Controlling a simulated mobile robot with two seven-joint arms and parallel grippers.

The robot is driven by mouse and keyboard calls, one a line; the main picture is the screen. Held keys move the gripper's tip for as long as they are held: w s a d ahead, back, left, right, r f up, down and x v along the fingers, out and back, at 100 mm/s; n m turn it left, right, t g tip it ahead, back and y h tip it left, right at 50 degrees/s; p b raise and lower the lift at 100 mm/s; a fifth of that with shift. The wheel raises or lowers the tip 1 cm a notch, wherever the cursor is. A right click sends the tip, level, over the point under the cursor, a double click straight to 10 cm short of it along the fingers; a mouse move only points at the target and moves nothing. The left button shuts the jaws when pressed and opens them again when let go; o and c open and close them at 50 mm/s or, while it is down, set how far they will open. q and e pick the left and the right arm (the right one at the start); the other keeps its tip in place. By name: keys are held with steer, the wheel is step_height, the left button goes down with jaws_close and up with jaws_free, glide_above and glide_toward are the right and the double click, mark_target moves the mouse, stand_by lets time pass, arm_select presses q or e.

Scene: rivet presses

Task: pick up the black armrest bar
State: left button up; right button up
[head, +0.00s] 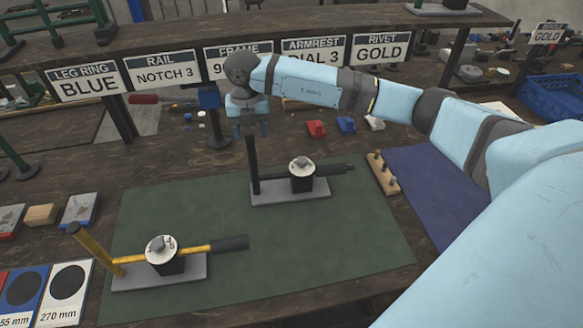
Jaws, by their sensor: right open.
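A black bar (252,168) stands upright at the left end of the rear grey press base (290,193). A black horizontal bar (328,171) with a thicker right end runs behind that press's white dial (302,166); I cannot tell whether the two parts are joined. My right gripper (251,131) points down over the top of the upright black part, open, with a finger on either side of it. I cannot tell whether the fingers touch it. My left gripper is not in view.
A similar press (160,276) with a yellow bar (195,250) stands at front left on the green mat (330,245). A wooden peg block (383,172) is to the right. Red (316,129) and blue (346,125) blocks lie behind. The mat's right front is clear.

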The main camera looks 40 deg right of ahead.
steer(key=f, duration=0.4)
steer(key=shift+w+a+f+p, duration=0.1)
steer(key=shift+a+f+p, duration=0.1)
steer(key=shift+f+p, duration=0.15)
steer(key=shift+r, duration=0.1)
jaws_close()
steer(key=shift+r, duration=0.1)
